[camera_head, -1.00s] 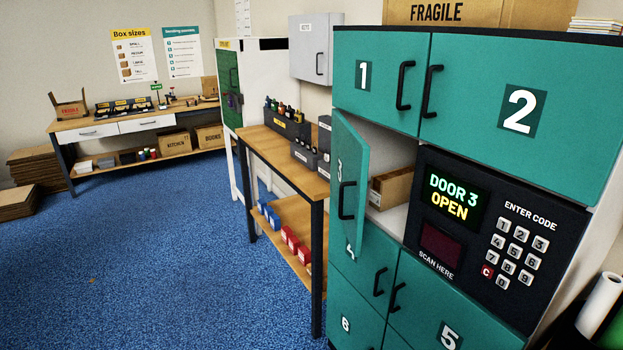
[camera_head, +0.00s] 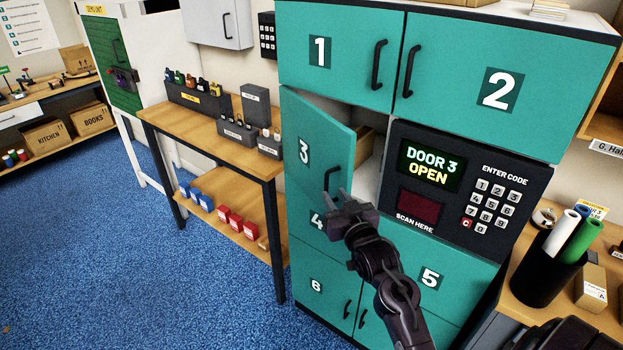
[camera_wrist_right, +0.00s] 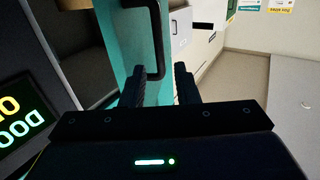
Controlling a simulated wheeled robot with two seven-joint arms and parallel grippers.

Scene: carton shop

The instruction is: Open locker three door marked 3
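The teal locker door marked 3 (camera_head: 312,125) stands partly open, swung out on its left side, with a dark gap to its right. Its black bar handle (camera_head: 327,180) is near the door's right edge. My right gripper (camera_head: 340,200) is open at the handle's lower part. In the right wrist view the handle (camera_wrist_right: 158,40) lies ahead of and between the two spread fingers (camera_wrist_right: 158,85); no grip on it shows. The panel screen (camera_head: 432,167) reads "DOOR 3 OPEN". My left gripper is not in view.
Doors 1 (camera_head: 345,50) and 2 (camera_head: 545,60) above are shut, as is door 5 (camera_head: 450,265) below. A wooden bench (camera_head: 200,127) with grey bins stands left of the lockers. Blue floor (camera_head: 120,260) is clear at left. A black bin of rolls (camera_head: 540,270) stands right.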

